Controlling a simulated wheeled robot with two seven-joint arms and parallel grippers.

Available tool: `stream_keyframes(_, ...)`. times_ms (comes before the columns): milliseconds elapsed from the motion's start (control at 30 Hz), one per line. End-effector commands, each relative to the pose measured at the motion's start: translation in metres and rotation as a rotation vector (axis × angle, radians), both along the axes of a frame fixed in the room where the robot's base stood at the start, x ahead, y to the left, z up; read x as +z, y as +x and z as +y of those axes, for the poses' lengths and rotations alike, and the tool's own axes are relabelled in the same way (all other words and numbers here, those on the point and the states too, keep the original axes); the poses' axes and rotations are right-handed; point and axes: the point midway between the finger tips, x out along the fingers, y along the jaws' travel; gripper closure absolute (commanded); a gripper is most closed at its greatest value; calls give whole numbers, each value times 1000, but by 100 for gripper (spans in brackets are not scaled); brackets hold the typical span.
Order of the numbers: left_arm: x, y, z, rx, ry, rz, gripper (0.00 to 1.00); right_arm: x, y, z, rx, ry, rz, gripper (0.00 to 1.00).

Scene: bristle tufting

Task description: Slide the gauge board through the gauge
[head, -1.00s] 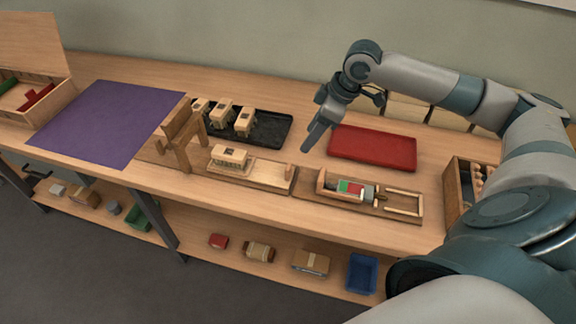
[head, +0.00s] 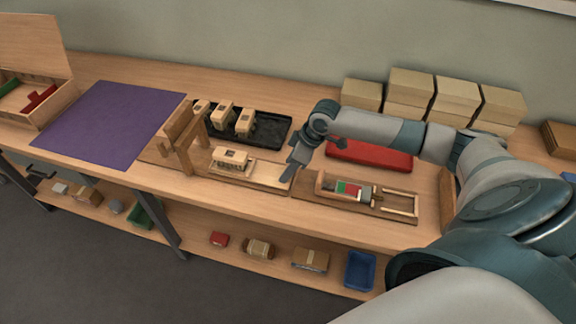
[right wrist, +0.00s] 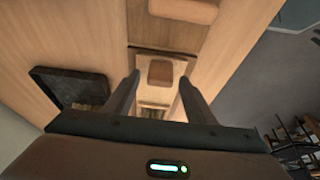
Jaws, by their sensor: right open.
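The gauge (head: 184,142) is a wooden gate standing upright on a long base left of centre in the head view. The gauge board (head: 264,174) is a pale flat board on that base, right of the gate. A pale block with a dark mark on top (head: 230,158) sits on its left part. My right gripper (head: 288,174) points down over the board's right end. In the right wrist view the open fingers (right wrist: 159,80) are on either side of a brown upright handle (right wrist: 160,73); I cannot tell any contact. My left gripper is not in view.
A black tray (head: 270,133) with several similar blocks lies behind the board. A wooden fixture (head: 400,200) with red and green patches is to the right. A purple mat (head: 105,122) is left of the gauge.

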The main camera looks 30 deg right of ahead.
Motion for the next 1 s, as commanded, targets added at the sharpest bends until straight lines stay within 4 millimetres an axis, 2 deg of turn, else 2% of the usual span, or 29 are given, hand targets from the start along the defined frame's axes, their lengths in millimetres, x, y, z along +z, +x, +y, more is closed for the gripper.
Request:
stream_keyframes(200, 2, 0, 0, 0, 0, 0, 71, -9, 3, 2, 1, 0, 0, 50)
stream_keyframes(467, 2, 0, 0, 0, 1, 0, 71, -9, 3, 2, 1, 0, 0, 50)
stream_keyframes(667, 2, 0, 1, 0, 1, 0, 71, -9, 3, 2, 0, 0, 0, 98)
stream_keyframes(1000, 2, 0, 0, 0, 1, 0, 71, -8, 9, 8, 0, 1, -1, 100)
